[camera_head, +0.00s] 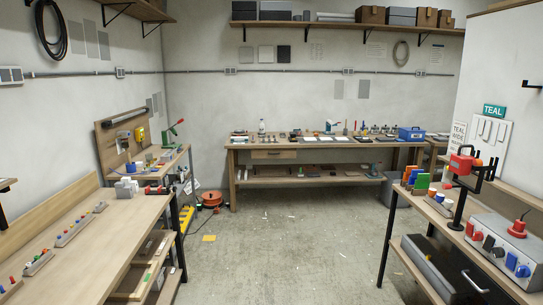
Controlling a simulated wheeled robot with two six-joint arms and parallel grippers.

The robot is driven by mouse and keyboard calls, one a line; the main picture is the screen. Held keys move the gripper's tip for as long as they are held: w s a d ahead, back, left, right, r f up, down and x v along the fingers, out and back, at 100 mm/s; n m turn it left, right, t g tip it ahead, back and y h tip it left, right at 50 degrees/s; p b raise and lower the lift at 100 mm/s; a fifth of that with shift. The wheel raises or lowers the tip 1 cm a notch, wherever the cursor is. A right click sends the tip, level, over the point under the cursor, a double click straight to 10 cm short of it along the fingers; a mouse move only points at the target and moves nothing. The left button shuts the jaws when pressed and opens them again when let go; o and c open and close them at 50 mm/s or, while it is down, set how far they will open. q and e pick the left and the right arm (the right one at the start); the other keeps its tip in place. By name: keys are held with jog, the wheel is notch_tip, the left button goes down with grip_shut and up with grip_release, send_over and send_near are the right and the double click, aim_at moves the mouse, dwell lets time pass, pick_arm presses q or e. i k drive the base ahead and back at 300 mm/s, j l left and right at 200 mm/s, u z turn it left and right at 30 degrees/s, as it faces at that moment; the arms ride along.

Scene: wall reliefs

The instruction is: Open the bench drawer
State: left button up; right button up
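A wooden drawer front (273,155) with a small dark handle sits under the top of the long back bench (345,146), towards its left end. The drawer front looks flush with the bench, so it appears shut. The inside of the drawer is hidden. Neither of my grippers shows in the head view, and the drawer is across the room from the camera.
Open grey floor (290,245) with small scraps lies between the left bench (95,245) and the right bench (440,220). A red cable reel (211,199) and a yellow floor piece (209,238) lie left of the drawer. A grey bin (390,188) stands right.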

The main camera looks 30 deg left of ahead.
aim_at(283, 154)
jog(key=i+j+u, duration=0.4)
jog(key=i, duration=0.7)
jog(key=i+j+u, duration=0.15)
jog(key=i+u, duration=0.3)
jog(key=i, duration=2.55)
jog(key=i+z, duration=0.1)
jog(key=i, duration=0.75)
jog(key=i+j+z, duration=0.1)
jog(key=i, duration=0.75)
jog(key=i+j+z, duration=0.2)
jog(key=i+z, duration=0.15)
jog(key=i, duration=0.2)
jog(key=i+j+z, duration=0.4)
jog(key=i+l, duration=0.1)
jog(key=i, duration=0.05)
